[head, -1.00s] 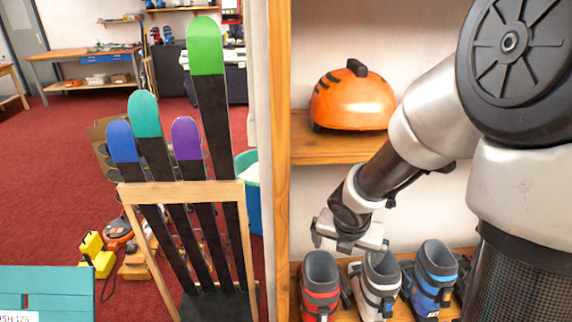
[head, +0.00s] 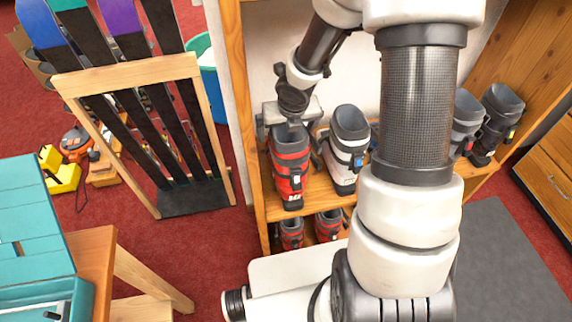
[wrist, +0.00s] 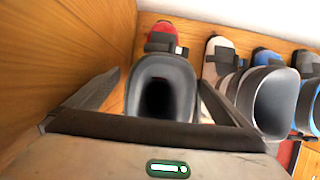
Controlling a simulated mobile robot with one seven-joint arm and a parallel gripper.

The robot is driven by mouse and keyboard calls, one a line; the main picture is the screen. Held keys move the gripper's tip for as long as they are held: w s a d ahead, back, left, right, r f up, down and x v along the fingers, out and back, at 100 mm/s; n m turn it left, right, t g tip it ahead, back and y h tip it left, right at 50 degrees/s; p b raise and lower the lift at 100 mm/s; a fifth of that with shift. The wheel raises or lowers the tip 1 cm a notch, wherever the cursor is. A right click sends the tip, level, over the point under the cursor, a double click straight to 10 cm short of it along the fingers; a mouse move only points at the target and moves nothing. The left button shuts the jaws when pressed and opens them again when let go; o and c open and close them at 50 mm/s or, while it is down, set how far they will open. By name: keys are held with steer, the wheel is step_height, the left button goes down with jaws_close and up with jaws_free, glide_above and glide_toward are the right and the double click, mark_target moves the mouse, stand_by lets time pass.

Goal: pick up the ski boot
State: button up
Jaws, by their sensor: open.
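Several ski boots stand in a row on a wooden shelf. A red ski boot with a dark grey cuff (head: 291,172) stands upright at the left end; in the wrist view its cuff opening (wrist: 164,68) faces me and its red toe points away. My gripper (head: 289,132) is over the top of this boot. In the wrist view my gripper (wrist: 160,80) is open, with one finger on each side of the cuff. I cannot tell whether either finger touches it. A white ski boot (head: 345,165) stands just right of it, close to the right finger.
The shelf's wooden side wall (wrist: 75,45) is close to the left finger. Grey boots (head: 500,108) stand farther right, and red boots (head: 328,225) on the shelf below. A ski rack (head: 130,75) and a teal bench (head: 35,220) are at the left.

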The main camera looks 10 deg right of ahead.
mark_target(286, 139)
steer(key=b+x, duration=0.2)
steer(key=x, duration=0.1)
steer(key=b+x, duration=0.1)
steer(key=x, duration=0.1)
steer(key=shift+s+d+f, duration=0.1)
steer(key=shift+s+f, duration=0.05)
steer(key=shift+s, duration=0.2)
steer(key=shift+w+f, duration=0.15)
steer(key=c, duration=2)
steer(key=shift+w+r, duration=0.1)
steer(key=shift+r, duration=0.15)
steer(key=shift+c, duration=0.4)
